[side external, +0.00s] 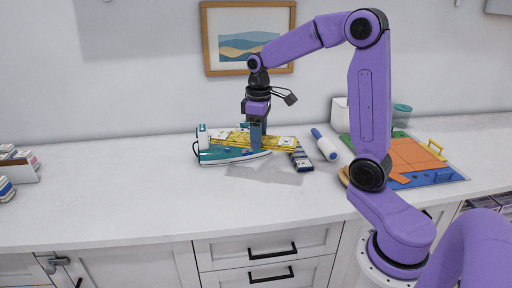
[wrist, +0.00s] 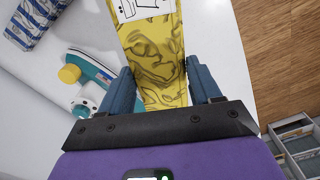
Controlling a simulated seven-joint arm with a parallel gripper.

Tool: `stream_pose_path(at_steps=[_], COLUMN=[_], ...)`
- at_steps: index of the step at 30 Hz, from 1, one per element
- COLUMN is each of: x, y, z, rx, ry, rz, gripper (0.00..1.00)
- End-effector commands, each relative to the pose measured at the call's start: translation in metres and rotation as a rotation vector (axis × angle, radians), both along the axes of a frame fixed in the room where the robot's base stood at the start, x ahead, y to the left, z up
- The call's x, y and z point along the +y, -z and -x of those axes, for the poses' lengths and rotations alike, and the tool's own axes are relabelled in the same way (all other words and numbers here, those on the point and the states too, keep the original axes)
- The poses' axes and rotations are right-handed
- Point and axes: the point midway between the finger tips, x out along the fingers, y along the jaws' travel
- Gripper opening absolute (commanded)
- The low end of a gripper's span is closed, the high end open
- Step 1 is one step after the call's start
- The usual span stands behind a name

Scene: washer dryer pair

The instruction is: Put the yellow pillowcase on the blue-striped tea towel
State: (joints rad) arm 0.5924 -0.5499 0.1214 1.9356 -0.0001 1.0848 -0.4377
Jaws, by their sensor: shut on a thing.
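The yellow pillowcase (side external: 279,142) is a long, flat folded bundle with darker line patterns. In the wrist view the pillowcase (wrist: 157,58) runs between my fingers and carries a white label at its far end. My gripper (side external: 257,142) points down and is shut on it; both blue fingers flank it in the wrist view (wrist: 162,85). The pillowcase seems held above the counter, but its exact height is unclear. The blue-striped tea towel (side external: 301,160) lies folded on the counter at the pillowcase's right end. The towel (wrist: 38,22) is at upper left in the wrist view, apart from my fingers.
A blue and white roller (side external: 324,145) lies right of the towel. An orange and blue board (side external: 408,158) is farther right, boxes (side external: 18,167) far left. The counter front is clear.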

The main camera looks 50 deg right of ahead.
Motion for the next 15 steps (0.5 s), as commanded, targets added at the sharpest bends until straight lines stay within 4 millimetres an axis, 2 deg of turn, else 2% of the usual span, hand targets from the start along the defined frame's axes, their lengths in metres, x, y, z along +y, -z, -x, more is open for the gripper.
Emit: stream_pose_path(at_steps=[1,7,12,15], x=[-0.019,-0.098,-0.165,-0.196], y=[0.0,0.0,0.002,0.003], z=[-0.007,-0.021,-0.017,-0.011], rx=[0.0,0.0,0.001,-0.001], ry=[0.093,0.491,0.809,0.949], rz=[0.0,0.0,0.0,0.001], gripper=[0.31,0.31,0.31,0.31])
